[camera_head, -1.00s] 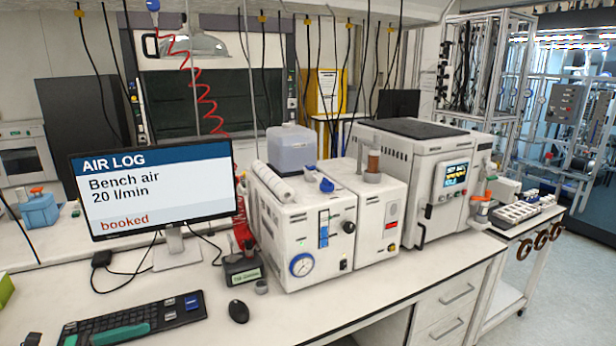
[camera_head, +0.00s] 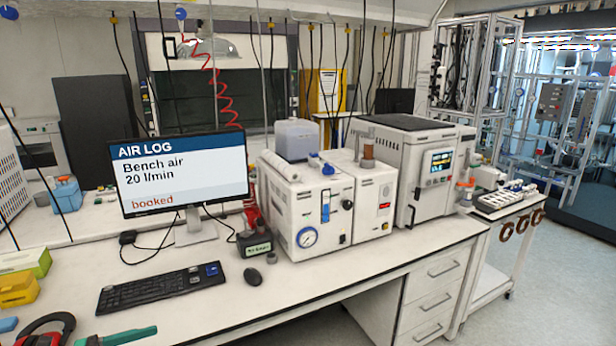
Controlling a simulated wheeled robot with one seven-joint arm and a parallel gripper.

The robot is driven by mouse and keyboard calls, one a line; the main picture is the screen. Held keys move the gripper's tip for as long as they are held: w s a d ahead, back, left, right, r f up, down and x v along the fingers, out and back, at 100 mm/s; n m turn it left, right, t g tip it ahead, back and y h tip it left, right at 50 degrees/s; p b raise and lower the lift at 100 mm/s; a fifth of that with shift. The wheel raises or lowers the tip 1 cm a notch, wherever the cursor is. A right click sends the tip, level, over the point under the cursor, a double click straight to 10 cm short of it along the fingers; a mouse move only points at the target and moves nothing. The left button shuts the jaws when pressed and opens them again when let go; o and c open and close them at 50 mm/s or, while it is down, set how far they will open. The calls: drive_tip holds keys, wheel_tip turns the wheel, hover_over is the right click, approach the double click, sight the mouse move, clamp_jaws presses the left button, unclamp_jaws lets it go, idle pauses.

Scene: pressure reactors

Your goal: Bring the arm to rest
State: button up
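My gripper and arm are not in view in the head camera picture. The monitor (camera_head: 180,175) stands on the bench and reads "AIR LOG, Bench air 20 l/min, booked". A white unit with a round gauge (camera_head: 308,237) and a blue flow tube (camera_head: 325,206) stands to the right of the monitor. A larger white reactor unit with a lit display (camera_head: 441,160) stands further right.
Green and yellow boxes (camera_head: 18,290) and tools with red and green handles (camera_head: 117,336) lie at the front left. Floor (camera_head: 540,290) is clear at the right.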

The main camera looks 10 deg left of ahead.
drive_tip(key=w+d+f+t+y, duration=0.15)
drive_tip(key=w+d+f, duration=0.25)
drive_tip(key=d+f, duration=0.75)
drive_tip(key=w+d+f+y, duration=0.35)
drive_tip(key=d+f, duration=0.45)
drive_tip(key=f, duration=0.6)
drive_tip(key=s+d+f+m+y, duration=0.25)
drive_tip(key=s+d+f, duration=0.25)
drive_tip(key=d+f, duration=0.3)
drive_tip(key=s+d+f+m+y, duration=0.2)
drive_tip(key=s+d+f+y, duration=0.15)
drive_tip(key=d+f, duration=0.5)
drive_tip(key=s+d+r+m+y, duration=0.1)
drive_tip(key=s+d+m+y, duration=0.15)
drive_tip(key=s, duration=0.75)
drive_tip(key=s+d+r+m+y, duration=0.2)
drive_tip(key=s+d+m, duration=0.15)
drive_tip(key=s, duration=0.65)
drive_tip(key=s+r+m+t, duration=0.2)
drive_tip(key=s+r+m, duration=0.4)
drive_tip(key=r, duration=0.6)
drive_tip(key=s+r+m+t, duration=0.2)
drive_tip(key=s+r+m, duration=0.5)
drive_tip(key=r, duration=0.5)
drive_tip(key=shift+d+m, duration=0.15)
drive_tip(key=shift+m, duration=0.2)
